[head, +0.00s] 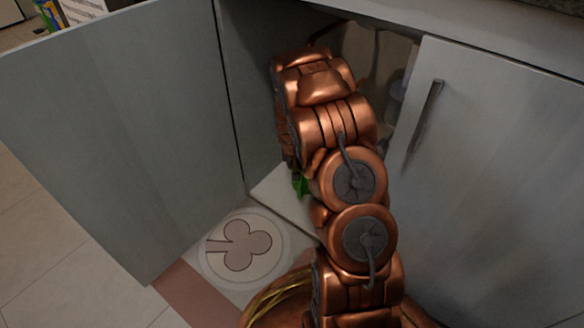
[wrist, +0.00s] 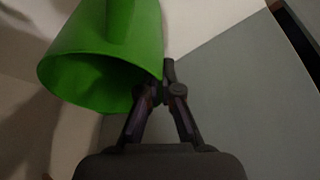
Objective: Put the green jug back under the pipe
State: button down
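The green jug (wrist: 135,40) fills the upper left of the wrist view, tilted with its open mouth toward the camera. My gripper (wrist: 166,78) has its fingertips drawn together at the jug's right edge and appears shut on it; the exact contact is partly hidden. In the head view only a small green piece of the jug (head: 300,184) shows beside my arm, inside the cabinet opening; my gripper is hidden there. A thin curved shape in the dark cabinet back (head: 378,48) may be the pipe, but I cannot tell for certain.
The left cabinet door (head: 110,120) stands wide open and the right door (head: 490,170) with its handle (head: 424,115) is beside my arm. The pale cabinet floor (head: 275,193) shows below the jug. A round clover-patterned floor tile (head: 240,247) lies in front.

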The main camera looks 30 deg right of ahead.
jog(key=shift+f, duration=0.1)
jog(key=c, duration=1.3)
grip_release()
jog(key=s+a+r+n+g+y+p, duration=0.1)
jog(key=s+a+r+p, duration=0.3)
jog(key=r, duration=0.5)
jog(key=s+a+r+p, duration=0.2)
jog(key=s+a+r, duration=0.4)
jog(key=r, duration=0.3)
jog(key=s+a+r+n+g, duration=0.1)
jog(key=s+a+r, duration=0.3)
jog(key=s, duration=0.6)
jog(key=s+a+r+n+g, duration=0.1)
jog(key=s+a+r, duration=0.3)
jog(key=s, duration=0.6)
jog(key=s+a+r+n+g+y, duration=0.1)
jog(key=s+a+r+n+g, duration=0.1)
jog(key=s+a, duration=0.4)
jog(key=shift+s+a+r+g, duration=0.1)
jog(key=shift+s+r+g, duration=0.1)
jog(key=shift+s+r, duration=0.35)
jog(key=shift+s+a+r+g, duration=0.1)
jog(key=shift+s+r+g, duration=0.15)
jog(key=shift+s, duration=0.65)
jog(key=shift+s+r+g, duration=0.15)
jog(key=shift+s+r, duration=0.25)
jog(key=shift+s, duration=0.3)
